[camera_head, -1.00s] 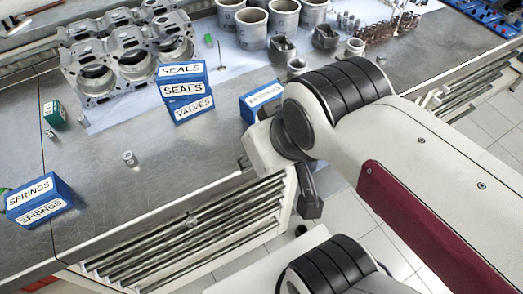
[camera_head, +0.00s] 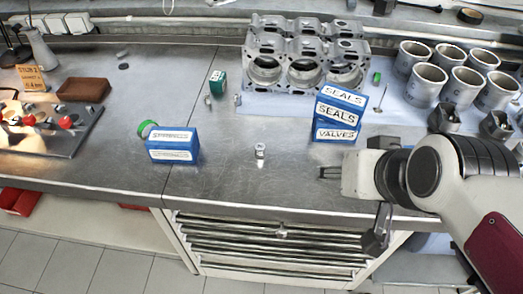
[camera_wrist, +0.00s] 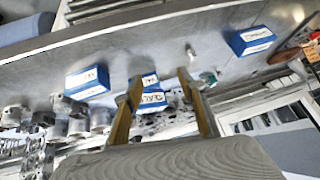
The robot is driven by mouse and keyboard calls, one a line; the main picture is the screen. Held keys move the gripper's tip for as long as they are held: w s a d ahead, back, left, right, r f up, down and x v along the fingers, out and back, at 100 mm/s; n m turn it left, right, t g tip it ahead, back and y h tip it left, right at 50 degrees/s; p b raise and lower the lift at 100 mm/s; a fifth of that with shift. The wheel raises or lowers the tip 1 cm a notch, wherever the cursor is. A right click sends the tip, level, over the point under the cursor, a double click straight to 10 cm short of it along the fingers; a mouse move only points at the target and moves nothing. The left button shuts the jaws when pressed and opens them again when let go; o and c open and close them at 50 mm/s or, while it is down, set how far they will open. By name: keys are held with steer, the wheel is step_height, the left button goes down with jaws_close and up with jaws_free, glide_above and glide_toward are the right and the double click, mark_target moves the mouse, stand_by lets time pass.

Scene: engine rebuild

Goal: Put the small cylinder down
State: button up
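A small pale cylinder (camera_wrist: 191,51) also shows in the wrist view, beyond the fingers. My gripper (camera_head: 322,173) is near the bench's front edge, to the right of the cylinder and apart from it. In the wrist view its two fingers (camera_wrist: 160,80) are spread, with nothing held between them.
Stacked seals and valves boxes (camera_head: 338,114) stand behind my gripper. Engine blocks (camera_head: 305,62) and cylinder liners (camera_head: 428,85) are at the back. Bench surface around the cylinder is clear; drawers (camera_head: 275,243) lie below.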

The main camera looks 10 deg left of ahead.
steer(key=w+a+f+t+y, duration=0.1)
steer(key=w+a+y, duration=0.1)
steer(key=w+a, duration=0.8)
steer(key=m+t+h, duration=0.2)
steer(key=t, duration=0.1)
glide_above(256, 151)
steer(key=s+a, duration=0.2)
steer(key=s, duration=0.2)
step_height(256, 151, down, 8)
steer(key=f+h, duration=0.1)
steer(key=f, duration=0.1)
steer(key=f+t+h, duration=0.1)
steer(key=s+f, duration=0.1)
steer(key=f, duration=0.1)
steer(key=shift+d+f+m+t+h, duration=0.1)
steer(key=shift+f+m+t+h, duration=0.2)
steer(key=shift+f+m+h, duration=0.1)
steer(key=shift+s+d+f+t+h, duration=0.4)
steer(key=shift+s+t+h, duration=0.1)
steer(key=shift+s+h, duration=0.25)
steer(key=shift+w, duration=0.15)
steer(key=shift+x, duration=1.25)
